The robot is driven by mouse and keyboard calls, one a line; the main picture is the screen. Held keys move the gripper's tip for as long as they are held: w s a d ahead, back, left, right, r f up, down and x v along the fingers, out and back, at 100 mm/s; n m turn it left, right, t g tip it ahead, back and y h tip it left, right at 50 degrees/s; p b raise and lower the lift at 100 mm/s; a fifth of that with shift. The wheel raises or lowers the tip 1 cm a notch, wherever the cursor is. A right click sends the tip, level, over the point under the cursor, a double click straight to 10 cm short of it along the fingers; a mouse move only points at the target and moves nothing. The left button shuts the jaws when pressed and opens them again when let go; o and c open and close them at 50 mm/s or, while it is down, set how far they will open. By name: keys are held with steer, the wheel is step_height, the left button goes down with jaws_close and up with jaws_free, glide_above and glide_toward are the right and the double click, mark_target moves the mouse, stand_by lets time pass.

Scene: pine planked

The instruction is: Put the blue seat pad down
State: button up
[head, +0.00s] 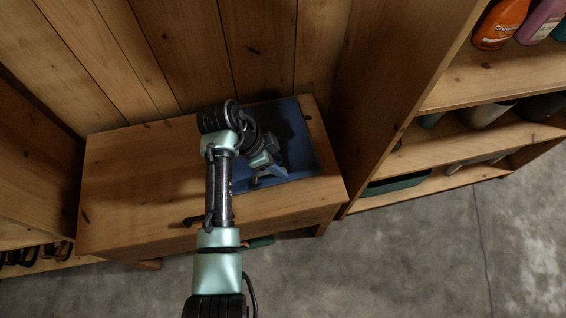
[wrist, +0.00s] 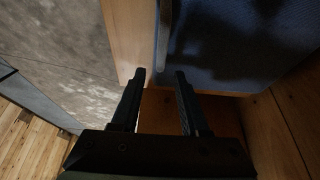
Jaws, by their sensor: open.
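The blue seat pad (head: 298,140) lies on the right part of the wooden bench top (head: 140,190) in the head view, partly covered by my arm and its shadow. Its dark blue surface and near edge also show at the upper right of the wrist view (wrist: 240,50). My gripper (head: 268,174) is over the pad's front left part in the head view. In the wrist view its two black fingers (wrist: 160,72) are apart with nothing between them, close to the pad's edge. I cannot tell whether a finger touches the pad.
A wooden shelf unit (head: 385,100) stands right of the bench, holding an orange bottle (head: 500,24) and other items. A plank wall (head: 190,50) is behind. Shoes (head: 35,255) sit low at left. The bench's left part is bare, and the concrete floor (head: 400,260) in front is clear.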

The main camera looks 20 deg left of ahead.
steer(key=p+v, duration=0.2)
steer(key=v, duration=0.6)
steer(key=shift+r, duration=0.25)
steer(key=shift+a, duration=0.1)
steer(key=w+d+r+n+t+y, duration=0.15)
steer(key=w+r+t, duration=0.3)
steer(key=r, duration=0.55)
steer(key=w+d+r+n+t+y, duration=0.1)
steer(key=w+d+r+n+t, duration=0.3)
steer(key=r, duration=0.6)
steer(key=w+d+r+m+t+y, duration=0.1)
steer(key=w+r+t+y, duration=0.15)
steer(key=w+r, duration=0.6)
steer(key=s+d+r+n+t, duration=0.1)
steer(key=s+d+r+t, duration=0.2)
steer(key=r, duration=0.5)
steer(key=s+d+r+n+t, duration=0.1)
steer(key=s+d+r+t, duration=0.2)
steer(key=r, duration=0.6)
steer(key=s+d+r+n+t+h, duration=0.1)
steer(key=s+d+r+n+t, duration=0.3)
steer(key=s+r, duration=1)
step_height(320, 180, up, 2)
steer(key=t, duration=0.3)
steer(key=shift+s+d+t, duration=0.2)
steer(key=shift+t, duration=0.1)
